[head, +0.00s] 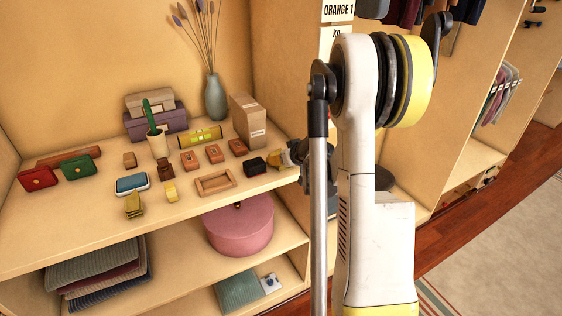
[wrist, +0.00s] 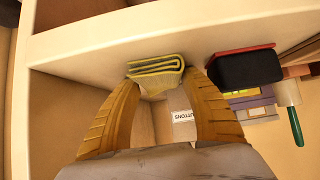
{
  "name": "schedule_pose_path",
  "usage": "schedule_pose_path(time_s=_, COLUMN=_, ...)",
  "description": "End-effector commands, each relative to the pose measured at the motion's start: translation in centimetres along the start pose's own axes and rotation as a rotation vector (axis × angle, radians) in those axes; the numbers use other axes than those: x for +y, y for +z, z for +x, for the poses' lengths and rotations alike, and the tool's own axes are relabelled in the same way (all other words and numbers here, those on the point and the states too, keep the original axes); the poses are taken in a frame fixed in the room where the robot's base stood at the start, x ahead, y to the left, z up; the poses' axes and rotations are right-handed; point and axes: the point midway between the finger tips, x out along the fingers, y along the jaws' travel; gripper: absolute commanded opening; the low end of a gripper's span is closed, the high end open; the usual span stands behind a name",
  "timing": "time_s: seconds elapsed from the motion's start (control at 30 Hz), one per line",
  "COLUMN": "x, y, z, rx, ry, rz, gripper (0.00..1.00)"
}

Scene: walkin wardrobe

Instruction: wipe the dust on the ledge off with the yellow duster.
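The yellow duster (wrist: 156,67), a folded yellow-green cloth, is between my gripper's fingertips (wrist: 165,82) in the wrist view, where the picture is upside down. The fingers are closed on its sides. In the head view my gripper (head: 287,155) is at the right end of the ledge (head: 85,215), partly hidden by my arm. The duster is close to the ledge top; I cannot tell whether it touches. No dust can be made out on the visible ledge.
A black case (head: 255,167) stands just left of my gripper and shows in the wrist view (wrist: 245,68). A wooden tray (head: 215,182), blue case (head: 132,184), folded yellow item (head: 134,205) and cardboard box (head: 248,120) share the ledge. The upright panel is at its right.

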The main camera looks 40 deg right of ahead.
Motion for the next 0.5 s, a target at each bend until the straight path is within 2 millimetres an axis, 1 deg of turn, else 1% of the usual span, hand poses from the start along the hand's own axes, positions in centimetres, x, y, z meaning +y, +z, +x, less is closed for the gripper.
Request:
schedule_pose_path(time_s=0.03, x=0.0, y=0.01, z=-0.01, rx=0.0, ry=0.0, rz=0.0, gripper=0.34)
schedule_pose_path(time_s=0.07, x=0.01, y=0.01, z=-0.01, rx=0.0, ry=0.0, rz=0.0, gripper=0.26)
schedule_pose_path(time_s=0.5, x=0.01, y=0.0, z=-0.03, rx=0.0, ry=0.0, rz=0.0, gripper=0.26)
